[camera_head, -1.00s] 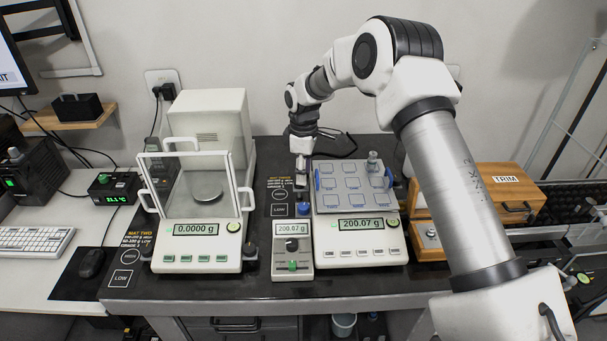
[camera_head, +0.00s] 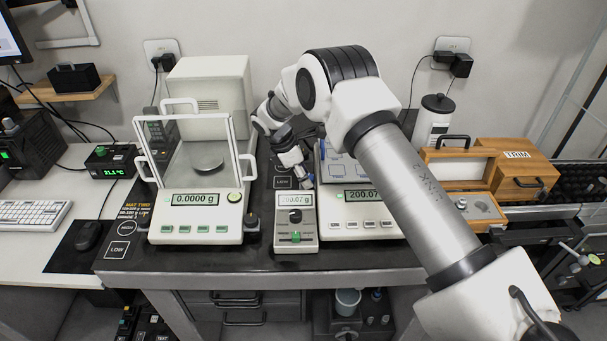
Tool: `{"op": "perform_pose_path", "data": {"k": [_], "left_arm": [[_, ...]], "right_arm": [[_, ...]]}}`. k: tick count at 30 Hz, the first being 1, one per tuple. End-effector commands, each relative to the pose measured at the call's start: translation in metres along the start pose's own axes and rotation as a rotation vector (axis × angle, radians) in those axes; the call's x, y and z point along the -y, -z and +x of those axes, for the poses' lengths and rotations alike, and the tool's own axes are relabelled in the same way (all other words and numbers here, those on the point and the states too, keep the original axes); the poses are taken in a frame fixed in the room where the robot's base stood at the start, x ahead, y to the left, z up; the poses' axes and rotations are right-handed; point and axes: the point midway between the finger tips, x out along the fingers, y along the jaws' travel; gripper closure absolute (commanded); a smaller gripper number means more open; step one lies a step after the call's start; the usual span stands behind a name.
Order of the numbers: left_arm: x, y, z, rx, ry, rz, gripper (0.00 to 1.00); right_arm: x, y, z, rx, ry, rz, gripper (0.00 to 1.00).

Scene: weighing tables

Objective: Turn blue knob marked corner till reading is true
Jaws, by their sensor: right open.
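The right balance (camera_head: 350,228) stands behind and beside a small readout box (camera_head: 296,228). The balance display (camera_head: 362,195) is partly covered by my arm and shows 200.07. The box display (camera_head: 296,200) also seems to read 200.07 g. A blue part (camera_head: 322,150) shows at the left edge of the weighing plate; the rest of the plate is mostly behind my arm. My right gripper (camera_head: 305,181) is open, low at the balance's front left corner, where it hides the blue knob; contact cannot be told. My left gripper is not in view.
A glass-walled balance (camera_head: 195,228) reading 0.0000 g stands close on the left. An open wooden case (camera_head: 480,207) and a wooden TRIM box (camera_head: 518,170) are on the right. The table's front edge (camera_head: 260,272) is clear.

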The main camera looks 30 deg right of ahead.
Motion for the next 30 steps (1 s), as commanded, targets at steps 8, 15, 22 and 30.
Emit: {"op": "perform_pose_path", "data": {"k": [8, 15, 22, 30], "left_arm": [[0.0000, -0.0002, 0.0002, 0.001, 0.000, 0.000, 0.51], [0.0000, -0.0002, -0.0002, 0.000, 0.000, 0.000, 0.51], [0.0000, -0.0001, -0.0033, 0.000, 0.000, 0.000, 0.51], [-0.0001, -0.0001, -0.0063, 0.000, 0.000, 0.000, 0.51]], "right_arm": [[0.0000, -0.0001, -0.0003, 0.000, 0.000, 0.000, 1.00], [0.0002, 0.0001, -0.0002, 0.000, 0.004, 0.007, 1.00], [-0.0007, 0.0000, -0.0006, -0.001, 0.032, 0.074, 1.00], [-0.0025, 0.0003, 0.0003, -0.001, 0.098, 0.235, 1.00]]}}
